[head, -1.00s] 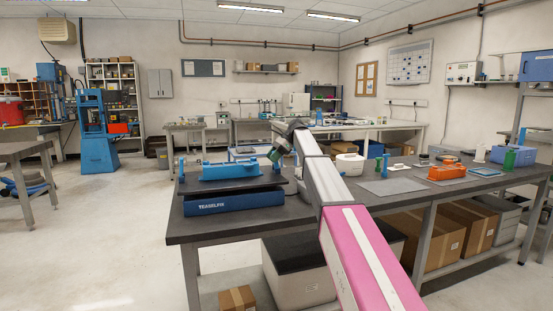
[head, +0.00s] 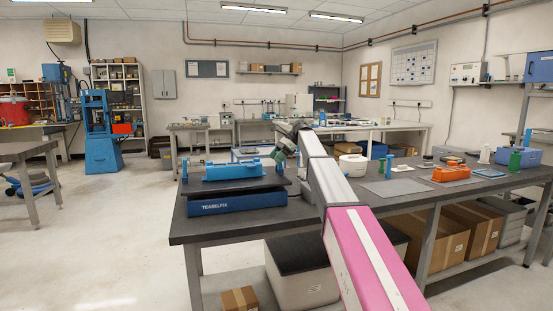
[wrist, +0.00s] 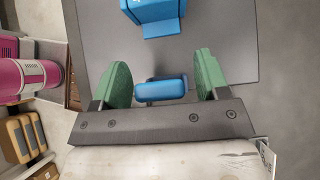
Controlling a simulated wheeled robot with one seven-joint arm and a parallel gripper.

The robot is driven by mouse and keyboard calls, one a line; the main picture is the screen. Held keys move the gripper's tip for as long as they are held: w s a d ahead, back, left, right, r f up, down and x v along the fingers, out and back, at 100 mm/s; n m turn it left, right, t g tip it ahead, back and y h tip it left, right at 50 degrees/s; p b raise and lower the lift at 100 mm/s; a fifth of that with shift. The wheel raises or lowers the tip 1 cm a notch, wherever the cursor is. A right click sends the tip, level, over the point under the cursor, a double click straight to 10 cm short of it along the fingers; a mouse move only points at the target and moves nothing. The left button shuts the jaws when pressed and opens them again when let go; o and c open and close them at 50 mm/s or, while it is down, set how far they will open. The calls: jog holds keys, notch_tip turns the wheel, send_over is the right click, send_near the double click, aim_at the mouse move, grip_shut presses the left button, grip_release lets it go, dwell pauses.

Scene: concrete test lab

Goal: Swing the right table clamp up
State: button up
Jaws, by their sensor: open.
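A blue machine (head: 235,201) with a dark flat table (head: 215,187) on top stands on the bench's left end. A long blue block (head: 232,172) lies on that table, with an upright blue clamp (head: 184,171) at its left end. In the wrist view, a rounded blue clamp part (wrist: 162,90) sits between the green fingers of my gripper (wrist: 163,80). The fingers are open, with a gap on each side. The blue block's end (wrist: 155,18) shows beyond.
The bench (head: 340,205) continues right, holding a grey mat (head: 395,187), a white round container (head: 352,167), an orange tool (head: 450,174) and a blue bin (head: 517,156). Boxes (head: 440,238) sit on the lower shelf.

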jog(key=v, duration=1)
jog(key=shift+d+r, duration=0.15)
jog(key=shift+d, duration=0.05)
